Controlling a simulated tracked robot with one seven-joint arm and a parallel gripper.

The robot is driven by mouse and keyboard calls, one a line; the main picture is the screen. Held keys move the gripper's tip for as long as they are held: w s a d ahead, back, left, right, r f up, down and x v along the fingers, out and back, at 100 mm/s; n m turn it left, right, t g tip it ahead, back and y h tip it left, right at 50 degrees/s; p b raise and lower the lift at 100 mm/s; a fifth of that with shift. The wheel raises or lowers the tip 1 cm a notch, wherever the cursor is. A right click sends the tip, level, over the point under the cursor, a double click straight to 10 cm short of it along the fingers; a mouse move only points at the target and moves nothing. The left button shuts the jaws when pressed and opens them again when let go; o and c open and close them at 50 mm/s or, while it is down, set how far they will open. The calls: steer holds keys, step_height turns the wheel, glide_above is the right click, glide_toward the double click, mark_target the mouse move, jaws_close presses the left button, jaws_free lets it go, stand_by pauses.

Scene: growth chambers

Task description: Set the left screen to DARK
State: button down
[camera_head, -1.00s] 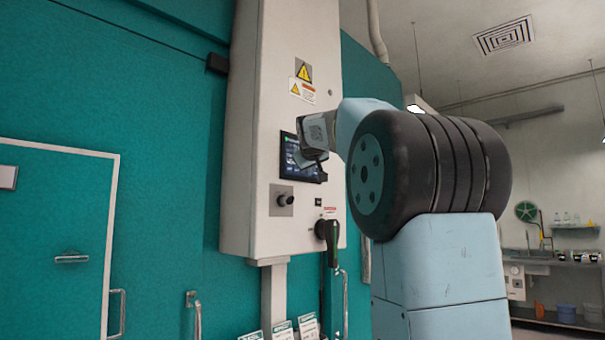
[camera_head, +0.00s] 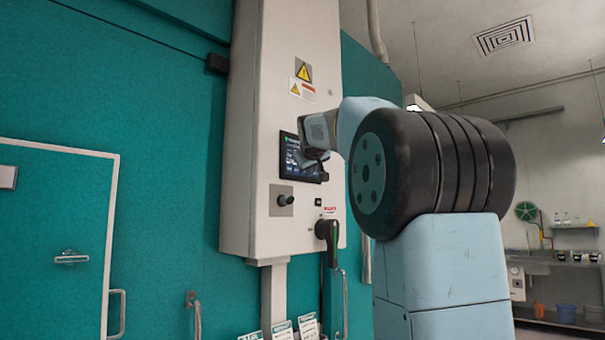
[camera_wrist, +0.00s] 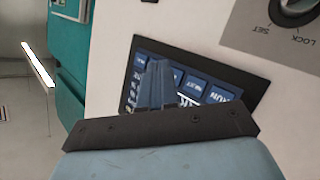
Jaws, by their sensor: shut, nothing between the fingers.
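The screen (camera_head: 289,160) is a dark touch panel set in a tall pale control box on the teal wall. Its lower part is behind my gripper in the body view. In the wrist view the screen (camera_wrist: 221,91) lies tilted and shows a row of blue buttons, one reading RUN; no button reading DARK can be made out. My gripper (camera_wrist: 160,66) is shut and empty, its fingertips over the button row. In the body view my gripper (camera_head: 307,163) is in front of the screen's lower right. I cannot tell whether the tips touch the glass.
A LOCK/SET key switch (camera_wrist: 298,8) sits beside the screen; in the body view the knob (camera_head: 284,200) is below it. A black handle (camera_head: 328,232) juts out lower right. Warning labels (camera_head: 302,80) are above. A teal door with handles stands left.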

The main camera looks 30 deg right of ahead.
steer(key=shift+s+d, duration=0.1)
steer(key=shift+s, duration=0.2)
steer(key=shift+s+d, duration=0.25)
steer(key=shift+s, duration=0.55)
steer(key=shift+s+d, duration=0.3)
steer(key=shift+s, duration=0.45)
steer(key=shift+s+d, duration=0.25)
steer(key=shift+s, duration=0.55)
steer(key=s+a+f+g+y, duration=0.2)
steer(key=s+a+f, duration=0.5)
steer(key=s+f, duration=0.3)
steer(key=s+a+f+g+y, duration=0.2)
steer(key=s+a+f, duration=0.5)
steer(key=f, duration=1.2)
steer(key=s+a+f+g+y, duration=0.1)
steer(key=s+a+f+g, duration=0.2)
steer(key=s+a+f, duration=0.4)
steer(key=s+f, duration=0.7)
steer(key=shift+s+f+m+g+y, duration=0.35)
steer(key=shift+f+m+g+y, duration=0.05)
